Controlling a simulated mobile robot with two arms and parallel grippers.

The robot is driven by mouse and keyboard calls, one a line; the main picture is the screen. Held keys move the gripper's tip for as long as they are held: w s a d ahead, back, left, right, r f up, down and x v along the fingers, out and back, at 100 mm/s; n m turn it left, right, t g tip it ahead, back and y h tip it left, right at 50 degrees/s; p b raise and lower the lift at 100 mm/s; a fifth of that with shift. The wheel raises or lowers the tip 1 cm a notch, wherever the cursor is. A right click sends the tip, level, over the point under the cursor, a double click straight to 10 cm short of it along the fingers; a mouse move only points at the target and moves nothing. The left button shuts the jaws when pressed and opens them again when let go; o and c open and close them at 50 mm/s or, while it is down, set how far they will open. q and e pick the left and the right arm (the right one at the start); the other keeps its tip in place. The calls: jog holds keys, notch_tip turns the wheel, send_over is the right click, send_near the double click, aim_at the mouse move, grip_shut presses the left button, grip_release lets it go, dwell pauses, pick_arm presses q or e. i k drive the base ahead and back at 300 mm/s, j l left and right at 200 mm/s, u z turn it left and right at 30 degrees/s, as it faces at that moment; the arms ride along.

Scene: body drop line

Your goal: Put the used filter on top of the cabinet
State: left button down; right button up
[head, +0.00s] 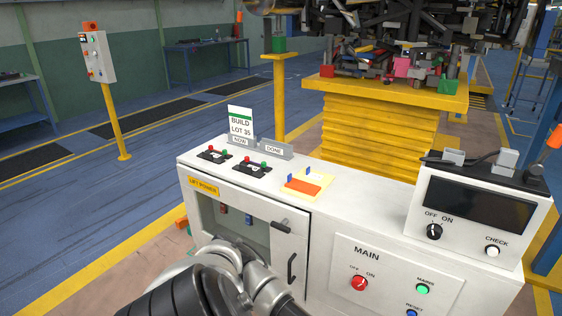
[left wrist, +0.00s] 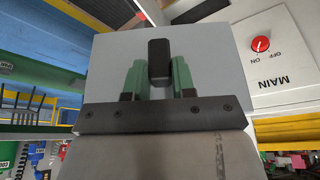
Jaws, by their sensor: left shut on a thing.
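In the left wrist view my left gripper (left wrist: 158,84) has its green fingers shut on the black grip of a flat grey box (left wrist: 205,55). I take this to be the used filter. The box fills the upper middle of that view and hides what is behind it. The white cabinet (head: 230,163) stands ahead in the head view, with its flat top carrying switches and signs. My left arm reaches in at the bottom, in front of the cabinet's windowed door. Its gripper and the filter do not show there. My right gripper is not in view.
A control box (head: 480,205) stands at the right. A yellow lift (head: 375,130) loaded with parts is behind.

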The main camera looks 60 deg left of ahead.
aim_at(269, 162)
jog(key=k+j, duration=0.1)
jog(key=j, duration=0.3)
jog(key=k+j, duration=0.1)
jog(key=j, duration=0.35)
jog(key=k+j, duration=0.1)
jog(key=j, duration=0.3)
jog(key=k+j, duration=0.1)
jog(key=j, duration=0.75)
jog(key=k+j, duration=0.15)
jog(key=j, duration=0.3)
